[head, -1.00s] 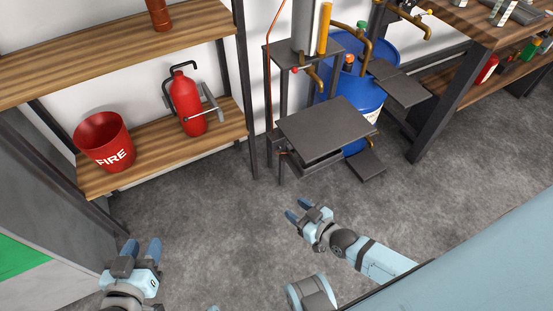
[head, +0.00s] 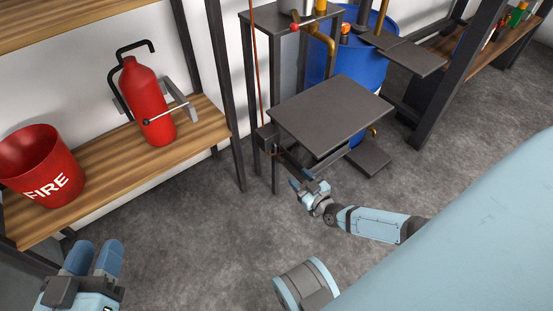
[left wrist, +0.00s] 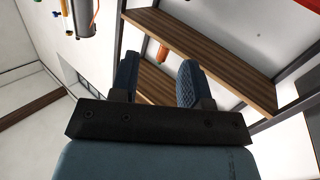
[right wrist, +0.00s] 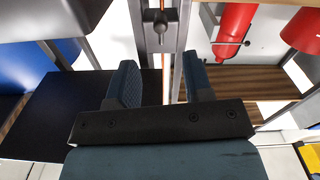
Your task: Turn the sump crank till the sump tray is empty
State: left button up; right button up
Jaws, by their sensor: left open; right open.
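A dark metal stand carries a flat grey plate (head: 330,112). A small dark box with a rod (head: 268,136) sits at its left front corner and may be the sump crank. In the right wrist view a grey crank-like fitting with a round knob (right wrist: 160,24) shows ahead of the fingers. I cannot make out the sump tray or its contents for sure. My right gripper (head: 300,179) is open and empty, just below and in front of the stand's left corner. My left gripper (head: 95,252) is open and empty at the lower left, over the floor.
A wooden shelf (head: 95,165) at left holds a red fire bucket (head: 42,170) and a red extinguisher (head: 147,100). A blue drum (head: 362,60) stands behind the stand, and a low dark step (head: 367,160) lies at its right. The floor (head: 200,240) between my grippers is clear.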

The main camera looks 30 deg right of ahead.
aim_at(282, 162)
jog(key=w+b, duration=0.1)
jog(key=w, duration=0.2)
jog(key=w+b, duration=0.1)
jog(key=w, duration=0.2)
jog(key=w+b, duration=0.2)
jog(key=w, duration=0.2)
jog(key=shift+a+f, duration=0.2)
jog(key=shift+a, duration=0.15)
pick_arm(q)
jog(key=shift+w+a+r+m+t+h, duration=0.15)
jog(key=shift+w+a+m+t+h, duration=0.2)
jog(key=shift+w+m, duration=0.35)
jog(key=shift+w+a+r+m+t+h, duration=0.15)
jog(key=shift+w+a+m+t, duration=0.3)
jog(key=shift+m, duration=0.45)
pick_arm(e)
jog(key=shift+w+a+r, duration=0.1)
jog(key=shift+w+r, duration=0.05)
jog(key=shift+w, duration=0.6)
jog(key=shift+c, duration=0.4)
grip_shut()
jog(key=shift+a, duration=0.1)
